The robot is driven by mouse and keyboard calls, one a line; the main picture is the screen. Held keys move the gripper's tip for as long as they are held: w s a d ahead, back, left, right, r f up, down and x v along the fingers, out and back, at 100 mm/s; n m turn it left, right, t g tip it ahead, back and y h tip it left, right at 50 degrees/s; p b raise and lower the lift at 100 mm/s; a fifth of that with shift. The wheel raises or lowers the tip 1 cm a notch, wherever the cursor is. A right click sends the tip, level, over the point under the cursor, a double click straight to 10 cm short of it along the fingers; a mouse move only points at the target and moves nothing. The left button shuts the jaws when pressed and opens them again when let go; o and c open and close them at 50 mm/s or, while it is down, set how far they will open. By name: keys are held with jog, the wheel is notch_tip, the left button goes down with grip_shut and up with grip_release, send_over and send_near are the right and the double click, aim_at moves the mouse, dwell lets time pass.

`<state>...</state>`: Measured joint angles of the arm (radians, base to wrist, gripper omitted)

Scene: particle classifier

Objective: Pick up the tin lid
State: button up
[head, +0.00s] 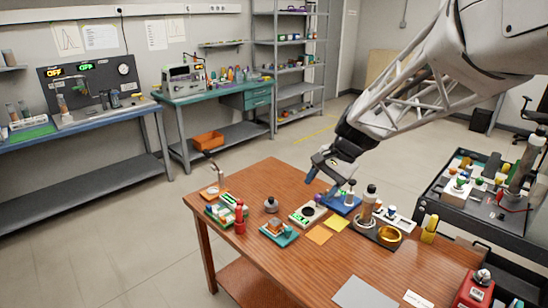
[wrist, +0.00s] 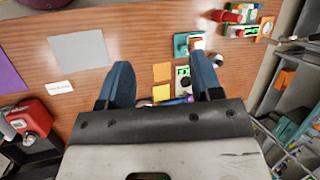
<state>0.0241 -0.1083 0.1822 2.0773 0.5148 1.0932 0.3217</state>
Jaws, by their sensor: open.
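A round, shallow gold piece (head: 389,234), which looks like the tin lid, sits on a dark tray (head: 366,233) at the right side of the wooden table. I cannot make it out in the wrist view. My gripper (head: 326,180) is above the table's far right part, up and left of the gold piece and apart from it. In the wrist view my gripper (wrist: 160,66) has its two blue fingers spread, with nothing held between them.
A bottle (head: 369,200) stands beside the gold piece, and a yellow object (head: 430,229) stands to its right. A blue tray (head: 343,204), a small scale (head: 307,214) and a silver knob-like piece (head: 271,204) are nearby. The table's front left (head: 270,260) is bare.

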jog(key=w+a+f+m+y, duration=0.1)
jog(key=w+f, duration=0.2)
jog(key=w, duration=0.3)
jog(key=w+a+f+m+y, duration=0.1)
jog(key=w+f+m, duration=0.1)
jog(key=w, duration=0.4)
jog(key=m+y, duration=0.6)
jog(key=m, duration=0.2)
send_near(272, 198)
jog(key=shift+x, duration=0.85)
jog(key=shift+f, duration=0.1)
jog(key=shift+s, duration=0.1)
jog(key=shift+x, duration=1.25)
jog(key=shift+x, duration=2.6)
